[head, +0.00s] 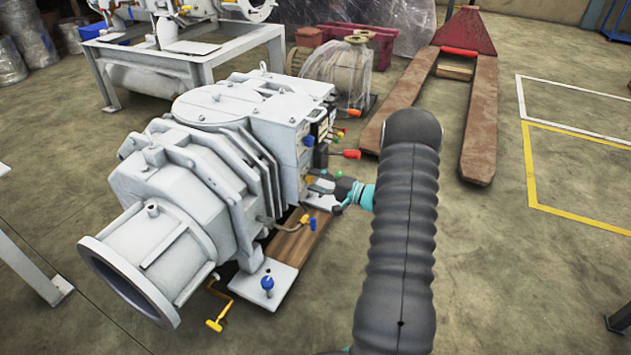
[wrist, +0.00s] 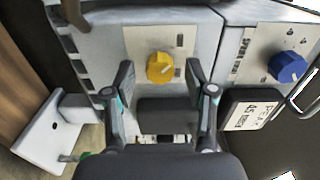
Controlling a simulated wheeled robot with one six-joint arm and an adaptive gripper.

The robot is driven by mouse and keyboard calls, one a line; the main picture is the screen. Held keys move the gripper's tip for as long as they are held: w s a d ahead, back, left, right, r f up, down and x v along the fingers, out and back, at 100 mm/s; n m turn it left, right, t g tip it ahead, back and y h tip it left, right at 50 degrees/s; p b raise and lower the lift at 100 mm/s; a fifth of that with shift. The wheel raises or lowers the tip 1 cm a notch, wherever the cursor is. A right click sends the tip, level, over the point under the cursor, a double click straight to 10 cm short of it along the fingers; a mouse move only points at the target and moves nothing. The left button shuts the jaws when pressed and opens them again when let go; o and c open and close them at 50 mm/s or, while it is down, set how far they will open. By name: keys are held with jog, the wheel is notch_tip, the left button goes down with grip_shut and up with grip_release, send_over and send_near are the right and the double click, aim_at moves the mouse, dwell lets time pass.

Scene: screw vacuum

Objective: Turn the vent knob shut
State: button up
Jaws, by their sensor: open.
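A yellow knob (wrist: 160,67) with a pale pointer mark sits on a light label plate on the grey pump housing. A blue knob (wrist: 288,67) sits on another plate to its right in the wrist view; in the head view the blue knob (head: 308,140) is on the pump's side face. Lettering is too small to tell which is the vent knob. My gripper (wrist: 160,78) is open, its fingers on either side of the yellow knob, with gaps showing; I cannot tell how deep they reach. In the head view my gripper (head: 322,187) is beside the pump's right face.
The pump (head: 205,170) carries red (head: 346,154) and orange (head: 349,112) lever handles above my gripper. A small blue-handled valve (head: 312,223) is below. A tag (wrist: 248,110) is near the right finger.

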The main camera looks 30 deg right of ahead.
jog(key=shift+d, duration=0.1)
jog(key=v, duration=1.2)
